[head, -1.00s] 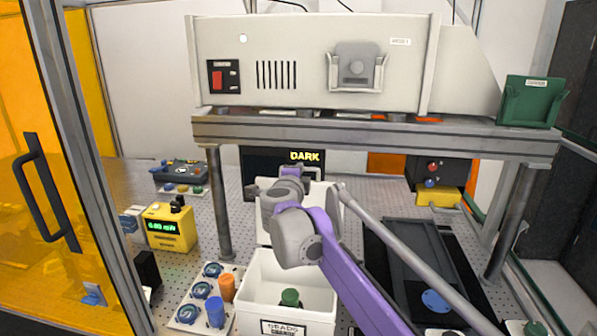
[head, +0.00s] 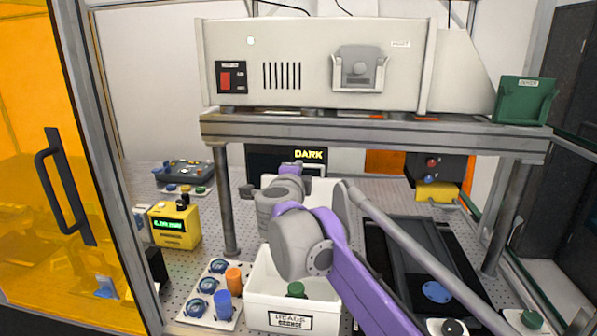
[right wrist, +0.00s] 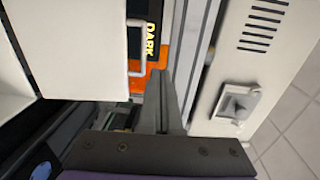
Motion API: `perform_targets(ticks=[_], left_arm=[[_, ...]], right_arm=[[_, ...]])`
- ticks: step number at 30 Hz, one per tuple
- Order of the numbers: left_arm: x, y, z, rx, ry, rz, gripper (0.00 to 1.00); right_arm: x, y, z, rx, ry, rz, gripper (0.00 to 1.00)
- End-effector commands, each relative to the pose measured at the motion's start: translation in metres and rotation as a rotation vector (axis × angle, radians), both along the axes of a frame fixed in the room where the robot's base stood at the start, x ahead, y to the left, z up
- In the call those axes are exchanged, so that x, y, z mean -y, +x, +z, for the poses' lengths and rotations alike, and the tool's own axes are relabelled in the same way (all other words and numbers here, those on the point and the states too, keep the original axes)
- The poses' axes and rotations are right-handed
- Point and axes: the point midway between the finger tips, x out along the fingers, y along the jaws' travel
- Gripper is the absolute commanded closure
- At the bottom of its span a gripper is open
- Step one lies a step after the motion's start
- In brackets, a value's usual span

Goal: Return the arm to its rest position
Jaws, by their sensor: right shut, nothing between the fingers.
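My right arm (head: 345,270), purple and grey, comes in from the lower right of the head view and reaches over the white bin (head: 270,318) toward the space under the raised shelf. Its far end (head: 290,175) is in front of the dark screen reading DARK (head: 262,160); the fingers cannot be made out there. In the right wrist view my right gripper (right wrist: 163,80) has its grey fingers together, with nothing between them. An orange panel (right wrist: 152,80) and the DARK screen (right wrist: 143,15) show beyond the fingertips. My left gripper is not in view.
A big instrument (head: 310,65) stands on a metal shelf (head: 380,135) with posts. A yellow meter (head: 175,228) and a tray with blue and orange caps (head: 190,312) are at left. A dark tray (head: 400,255) lies at right. An orange door (head: 35,150) stands far left.

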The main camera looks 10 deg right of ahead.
Motion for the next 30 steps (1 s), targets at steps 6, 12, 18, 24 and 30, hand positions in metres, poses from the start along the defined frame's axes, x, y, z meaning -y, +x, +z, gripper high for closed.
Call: perform_targets(ticks=[6, 12, 18, 24, 30], left_arm=[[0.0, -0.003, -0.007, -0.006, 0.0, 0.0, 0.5], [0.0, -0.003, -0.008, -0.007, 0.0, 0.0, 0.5], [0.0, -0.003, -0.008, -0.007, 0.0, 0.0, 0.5], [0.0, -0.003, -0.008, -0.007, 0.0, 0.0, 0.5], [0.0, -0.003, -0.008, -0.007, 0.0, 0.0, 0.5]], right_arm=[[-0.012, -0.034, 0.012, -0.001, 0.0, 0.002, 1.0], [-0.015, -0.047, 0.018, 0.008, -0.026, 0.027, 1.0], [-0.031, -0.076, -0.003, 0.029, -0.311, 0.3, 1.0], [-0.046, -0.157, -0.118, -0.154, -0.751, 0.686, 1.0], [-0.02, -0.244, -0.242, -0.45, -1.03, 0.925, 1.0]])
